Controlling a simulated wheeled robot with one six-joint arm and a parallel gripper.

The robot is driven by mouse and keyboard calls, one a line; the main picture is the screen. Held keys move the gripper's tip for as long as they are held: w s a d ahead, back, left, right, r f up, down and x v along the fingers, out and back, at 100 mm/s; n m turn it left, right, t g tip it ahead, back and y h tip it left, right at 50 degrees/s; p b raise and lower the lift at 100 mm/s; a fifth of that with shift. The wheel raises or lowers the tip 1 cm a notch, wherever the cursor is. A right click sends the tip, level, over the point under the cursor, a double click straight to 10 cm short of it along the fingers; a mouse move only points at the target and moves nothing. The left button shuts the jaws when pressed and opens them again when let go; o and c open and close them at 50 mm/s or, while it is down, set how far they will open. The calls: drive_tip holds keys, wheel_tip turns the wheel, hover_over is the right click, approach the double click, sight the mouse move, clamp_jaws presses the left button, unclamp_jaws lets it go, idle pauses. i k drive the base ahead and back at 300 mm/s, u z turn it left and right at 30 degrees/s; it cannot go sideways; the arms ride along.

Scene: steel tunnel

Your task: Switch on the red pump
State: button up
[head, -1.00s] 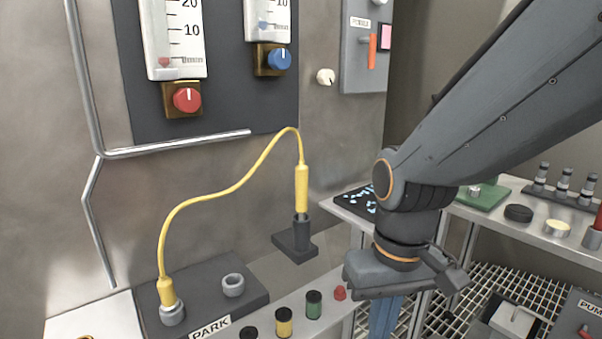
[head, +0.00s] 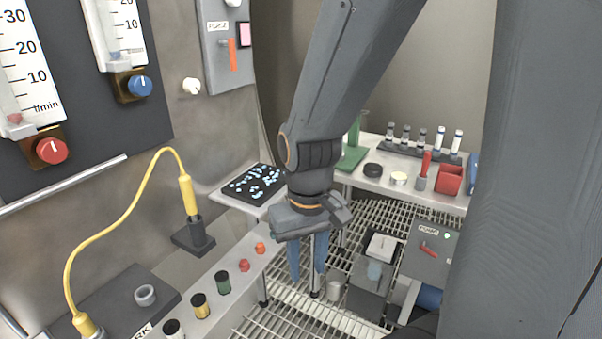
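A grey box labelled PUMP (head: 430,258) stands low on the grating at the right in the head view. A blue cylindrical part (head: 428,297) shows beside the box's lower edge, partly hidden. I cannot tell which part is a red pump. My gripper (head: 307,272) points down left of the box, well apart from it. Its two blue fingers are spread with nothing visible between them.
A steel shelf (head: 385,186) with a vial rack (head: 420,142) and a red container (head: 450,178) stands behind. A wall panel (head: 226,50) with an orange lever is at the upper left. A yellow cable (head: 125,212) arches at the left. Dark machinery (head: 368,288) sits left of the pump box.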

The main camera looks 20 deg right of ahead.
sight(423, 247)
drive_tip(key=z, duration=1.6)
drive_tip(key=k, duration=0.9)
drive_tip(key=u, duration=0.9)
drive_tip(key=i, duration=0.5)
